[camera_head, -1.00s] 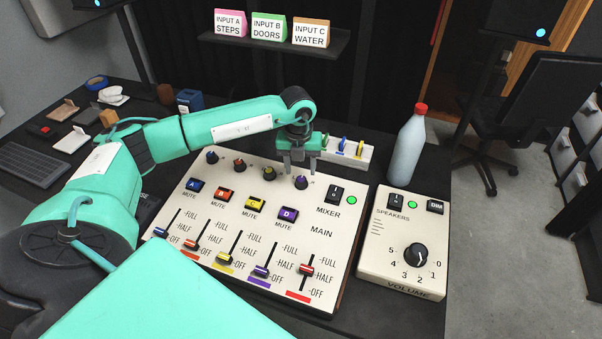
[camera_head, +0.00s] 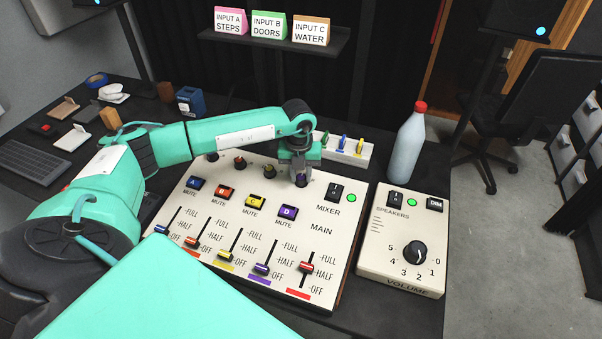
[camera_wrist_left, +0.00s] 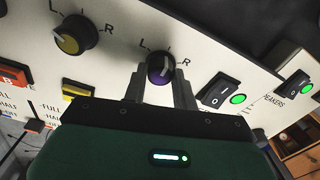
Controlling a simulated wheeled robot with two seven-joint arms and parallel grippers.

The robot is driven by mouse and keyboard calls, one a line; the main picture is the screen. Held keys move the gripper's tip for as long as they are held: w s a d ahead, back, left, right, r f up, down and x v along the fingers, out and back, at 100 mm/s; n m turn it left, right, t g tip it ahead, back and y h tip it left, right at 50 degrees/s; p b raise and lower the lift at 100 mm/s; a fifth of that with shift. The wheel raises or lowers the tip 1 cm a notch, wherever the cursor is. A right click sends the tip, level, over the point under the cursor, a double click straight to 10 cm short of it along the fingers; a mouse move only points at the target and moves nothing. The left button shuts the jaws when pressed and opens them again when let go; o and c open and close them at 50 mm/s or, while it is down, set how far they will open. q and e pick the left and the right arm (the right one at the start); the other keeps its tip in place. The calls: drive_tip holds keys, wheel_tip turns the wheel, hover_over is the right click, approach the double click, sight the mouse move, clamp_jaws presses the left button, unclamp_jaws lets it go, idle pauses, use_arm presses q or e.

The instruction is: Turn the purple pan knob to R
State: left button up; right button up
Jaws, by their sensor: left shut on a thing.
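The purple pan knob (camera_head: 302,182) is at the right end of the knob row on the mixer panel. My left gripper (camera_head: 299,178) points down at it and partly hides it. In the left wrist view, the knob (camera_wrist_left: 161,69) sits between the fingers of my left gripper (camera_wrist_left: 160,80), which are shut on it. Its pale mark appears to lie between the L and the R, but the exact angle is hard to tell. My right gripper is not in view.
A yellow knob (camera_wrist_left: 71,36) is beside the purple one. The mixer switch (camera_head: 334,192) with a green light is to the right. Mute buttons and faders lie in front. A small rack (camera_head: 347,150) and a bottle (camera_head: 407,146) stand behind, with the speaker box (camera_head: 401,286) at right.

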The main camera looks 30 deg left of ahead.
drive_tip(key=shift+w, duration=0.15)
use_arm(q)
drive_tip(key=shift+m+b, duration=0.5)
drive_tip(key=shift+m, duration=0.1)
drive_tip(key=shift+f+m+y+b, duration=0.1)
drive_tip(key=shift+m+y+b, duration=0.2)
drive_tip(key=shift+m+b, duration=0.65)
drive_tip(key=shift+w+m, duration=0.1)
drive_tip(key=shift+m, duration=0.55)
drive_tip(key=m+b, duration=0.1)
drive_tip(key=m, duration=0.1)
drive_tip(key=shift+d+m+b, duration=0.1)
drive_tip(key=shift+m+b, duration=0.2)
drive_tip(key=shift+m, duration=0.1)
drive_tip(key=m+b, duration=0.2)
drive_tip(key=m, duration=0.1)
drive_tip(key=shift+y, duration=0.4)
drive_tip(key=shift+r+m, duration=0.2)
drive_tip(key=shift+m, duration=0.7)
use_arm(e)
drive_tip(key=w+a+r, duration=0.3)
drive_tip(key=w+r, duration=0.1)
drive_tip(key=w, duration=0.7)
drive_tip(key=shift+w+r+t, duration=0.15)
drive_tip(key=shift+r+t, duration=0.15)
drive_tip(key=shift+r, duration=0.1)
